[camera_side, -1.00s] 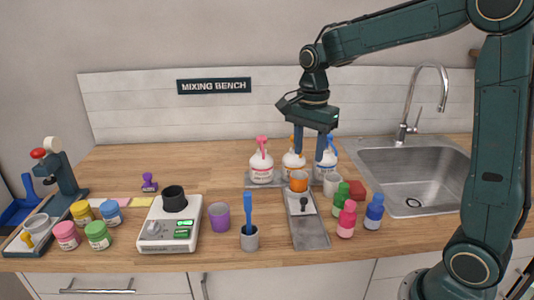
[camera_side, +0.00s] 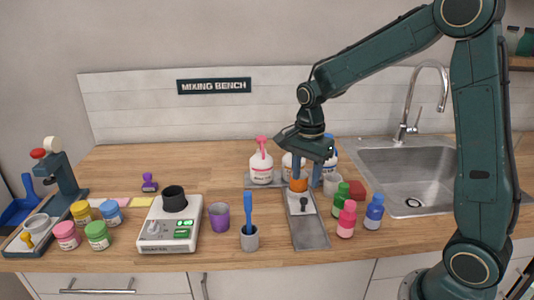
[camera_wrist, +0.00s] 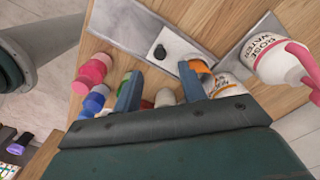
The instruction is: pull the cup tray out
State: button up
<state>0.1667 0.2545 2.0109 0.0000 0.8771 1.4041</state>
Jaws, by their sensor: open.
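The cup tray (camera_side: 311,235) is a long grey tray lying front to back on the bench. A white plate (camera_side: 304,210) with a black knob (camera_side: 303,202) sits on its rear part. An orange cup (camera_side: 299,185) stands at the back end, partly hidden by my gripper. My gripper (camera_side: 306,184) is open, pointing down over the cup end, behind the knob. In the wrist view my gripper's fingers (camera_wrist: 158,72) are spread with the knob (camera_wrist: 160,52) beyond them and the orange cup (camera_wrist: 201,68) beside one fingertip; I cannot tell whether they touch.
A grey pot with a blue tool (camera_side: 249,238) stands left. The sink (camera_side: 415,170) is far right.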

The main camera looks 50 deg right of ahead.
aim_at(304, 199)
jog(key=shift+f, duration=3.25)
grip_shut()
